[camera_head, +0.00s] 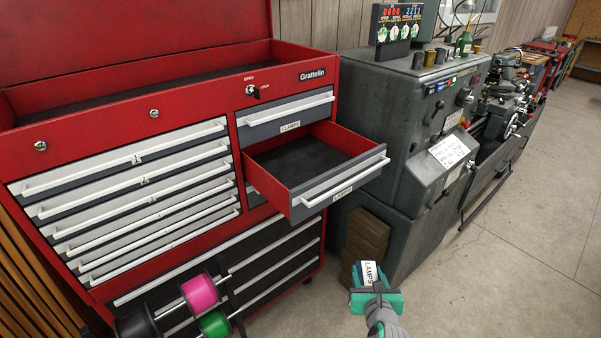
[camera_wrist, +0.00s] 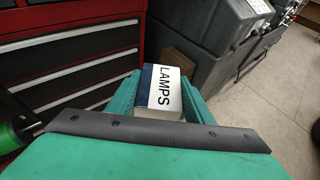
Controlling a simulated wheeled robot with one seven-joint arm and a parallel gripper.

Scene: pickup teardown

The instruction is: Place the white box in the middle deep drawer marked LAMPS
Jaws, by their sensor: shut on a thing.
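The white box (camera_wrist: 160,88) has a dark blue end and the word LAMPS on it. My gripper (camera_head: 375,287) is green and shut on the box, low in front of the red tool chest; the box (camera_head: 369,273) shows between its fingers in the head view. The drawer (camera_head: 341,191) in the chest's right column is pulled out, and its visible floor is dark and empty. Its front has a small label that is hard to read. My gripper and the box are below the open drawer and to its right, apart from it.
A closed drawer (camera_head: 286,117) labelled CLAMPS sits just above the open one. A grey lathe (camera_head: 408,130) stands close to the right of the chest. Pink (camera_head: 201,292) and green reels are at the front left. The floor at right is clear.

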